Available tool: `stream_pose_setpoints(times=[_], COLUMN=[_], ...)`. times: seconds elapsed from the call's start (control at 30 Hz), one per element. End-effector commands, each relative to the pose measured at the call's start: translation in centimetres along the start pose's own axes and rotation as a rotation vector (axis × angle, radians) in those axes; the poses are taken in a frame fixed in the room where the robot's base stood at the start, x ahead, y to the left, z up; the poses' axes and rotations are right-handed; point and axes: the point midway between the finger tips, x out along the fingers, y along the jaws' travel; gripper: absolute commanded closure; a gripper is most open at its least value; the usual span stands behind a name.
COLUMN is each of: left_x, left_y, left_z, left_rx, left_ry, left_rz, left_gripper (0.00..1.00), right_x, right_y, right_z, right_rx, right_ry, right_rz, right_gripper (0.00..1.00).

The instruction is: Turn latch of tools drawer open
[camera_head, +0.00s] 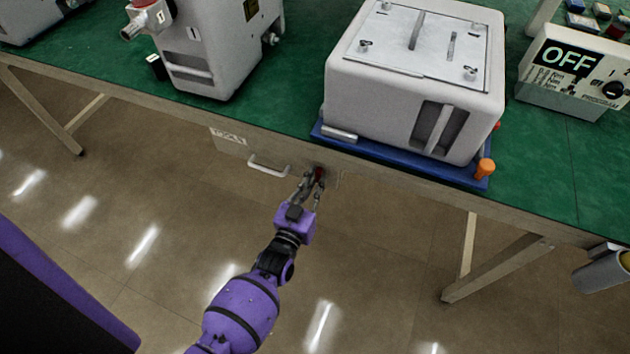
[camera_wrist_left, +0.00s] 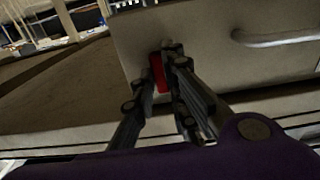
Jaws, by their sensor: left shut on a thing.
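The tools drawer (camera_head: 232,146) is set in the front edge of the green-topped table, with a pale bar handle (camera_head: 268,167) on its face. The handle also shows in the left wrist view (camera_wrist_left: 275,38). A small red latch (camera_head: 320,174) sits at the right end of the drawer front. In the left wrist view the red latch (camera_wrist_left: 158,72) shows between my fingers. My left gripper (camera_head: 313,182) is shut on the latch, its fingers on either side of it. The fingers partly hide the latch, so its exact angle is hard to tell. My right gripper is not in view.
On the green table (camera_head: 300,60) stand a grey canister unit (camera_head: 215,50), a white box on a blue base (camera_head: 415,75) with an orange knob (camera_head: 485,168), and a control box marked OFF (camera_head: 570,75). Table legs (camera_head: 500,270) stand below. The floor in front is clear.

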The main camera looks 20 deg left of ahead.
Motion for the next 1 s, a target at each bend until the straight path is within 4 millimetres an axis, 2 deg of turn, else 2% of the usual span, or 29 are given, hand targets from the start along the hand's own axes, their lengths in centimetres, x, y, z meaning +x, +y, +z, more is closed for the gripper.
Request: stream_pose_setpoints(times=[0.6,0.63,0.77,1.0], left_x=[-0.03,-0.03,-0.02,-0.01], left_y=[0.05,0.05,0.04,0.01], left_z=[0.09,0.09,0.07,0.03], left_rx=[0.042,0.042,0.041,0.040], left_ry=[-0.002,-0.002,-0.001,-0.001], left_rz=[0.001,0.001,0.000,0.000], left_gripper=[1.00,0.85,0.69,0.69], right_x=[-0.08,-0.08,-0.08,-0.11], right_y=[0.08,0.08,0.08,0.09], right_z=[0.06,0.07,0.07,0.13], right_rx=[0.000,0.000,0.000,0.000], right_ry=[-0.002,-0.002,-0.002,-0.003], right_rz=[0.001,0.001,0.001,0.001], right_gripper=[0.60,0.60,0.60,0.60])
